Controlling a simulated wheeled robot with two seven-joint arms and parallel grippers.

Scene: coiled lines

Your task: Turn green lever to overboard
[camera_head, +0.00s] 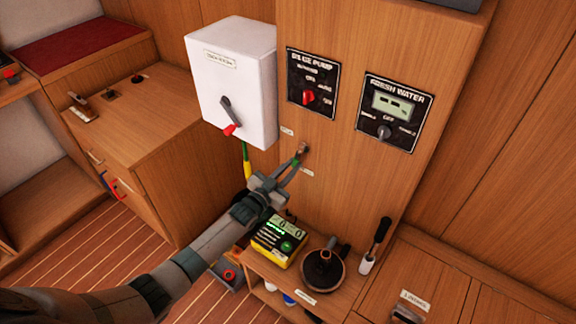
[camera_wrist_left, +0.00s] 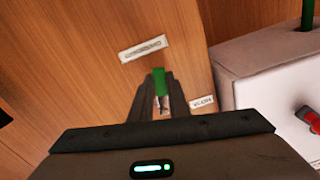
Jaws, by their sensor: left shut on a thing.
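The green lever (camera_wrist_left: 159,80) sits between the fingers of my left gripper (camera_wrist_left: 158,98) in the left wrist view. In the head view my left gripper (camera_head: 285,172) is at the wooden panel below the white box, shut on the lever, whose green part (camera_head: 296,162) shows only slightly beside a coppery fitting (camera_head: 302,148). A longer label (camera_wrist_left: 143,49) lies just beyond the lever's green end in the wrist view; its lettering is blurred. A shorter label (camera_wrist_left: 201,103) lies to the right. The fingers hide part of the lever. My right gripper is not in view.
A white box (camera_head: 235,80) with a red-tipped handle stands out above left of my gripper. Bilge pump (camera_head: 313,83) and fresh water (camera_head: 392,112) panels are above right. A yellow device (camera_head: 279,240) and a dark round item (camera_head: 323,270) stand on the shelf below.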

